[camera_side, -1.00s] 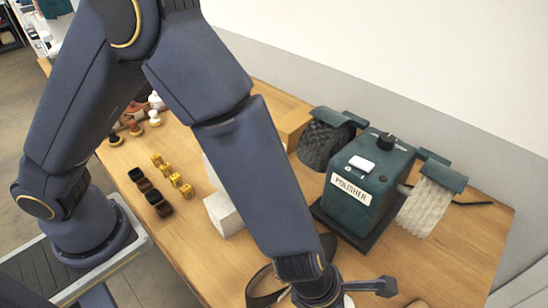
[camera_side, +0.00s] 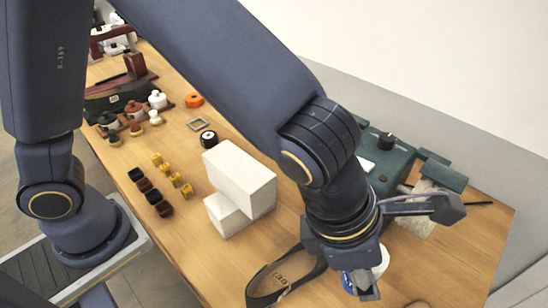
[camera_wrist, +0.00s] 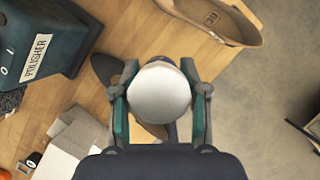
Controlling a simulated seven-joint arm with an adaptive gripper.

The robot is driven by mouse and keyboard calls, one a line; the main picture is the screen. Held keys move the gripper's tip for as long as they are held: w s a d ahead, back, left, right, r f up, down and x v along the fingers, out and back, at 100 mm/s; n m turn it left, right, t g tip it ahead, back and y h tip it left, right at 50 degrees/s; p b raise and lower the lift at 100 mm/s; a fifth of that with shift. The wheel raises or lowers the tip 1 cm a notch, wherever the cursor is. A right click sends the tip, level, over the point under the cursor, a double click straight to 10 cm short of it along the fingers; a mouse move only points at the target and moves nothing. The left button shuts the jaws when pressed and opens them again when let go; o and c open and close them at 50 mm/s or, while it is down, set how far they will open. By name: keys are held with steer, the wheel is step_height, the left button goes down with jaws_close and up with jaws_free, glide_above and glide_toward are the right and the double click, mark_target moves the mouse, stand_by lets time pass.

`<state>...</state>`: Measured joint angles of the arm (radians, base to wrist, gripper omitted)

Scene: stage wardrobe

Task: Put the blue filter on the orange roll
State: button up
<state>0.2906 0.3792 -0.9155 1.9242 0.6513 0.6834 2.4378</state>
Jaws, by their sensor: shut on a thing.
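The orange roll (camera_side: 194,100) lies on the far part of the table, beside a small square frame. Its edge also shows at the lower left corner of the wrist view (camera_wrist: 5,174). My gripper (camera_side: 366,284) is at the near right of the table, far from the roll. It is shut on the blue filter (camera_side: 348,283), whose blue side shows past a finger in the side view. In the wrist view a pale round top (camera_wrist: 160,92) sits between the two fingers and hides what is below it. The fingers cover part of the filter.
White blocks (camera_side: 240,178) stand between my gripper and the orange roll. A black roll (camera_side: 209,139) lies behind them. The green polisher (camera_side: 387,166) is partly behind my arm. A dark strapped shoe (camera_side: 284,278) lies left of my gripper. A tan shoe (camera_wrist: 210,18) lies near the table edge.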

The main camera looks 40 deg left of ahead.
steer(key=r, duration=1.1)
steer(key=shift+w+a, duration=0.15)
steer(key=shift+w, duration=0.1)
steer(key=w+a+n+t+y, duration=0.25)
steer(key=w+a+n, duration=0.65)
steer(key=w+a, duration=1.2)
steer(key=w+a+n+g+y, duration=0.1)
steer(key=w+a+n, duration=0.15)
steer(key=a, duration=0.75)
steer(key=w+a+n+y, duration=0.1)
steer(key=a+n, duration=0.2)
steer(key=a, duration=0.7)
steer(key=s+a+n+g+y, duration=0.1)
steer(key=s+a+n, duration=0.25)
steer(key=a, duration=0.75)
steer(key=s+a+n+g+y, duration=0.15)
steer(key=s+a, duration=0.25)
steer(key=a, duration=0.6)
steer(key=s+a+n, duration=0.4)
steer(key=a, duration=0.7)
glide_above(194, 97)
steer(key=shift+y, duration=0.3)
step_height(194, 97, down, 23)
steer(key=shift+r, duration=0.1)
steer(key=shift+w+a+f, duration=0.1)
steer(key=shift+a+f, duration=0.05)
steer(key=shift+f, duration=1.45)
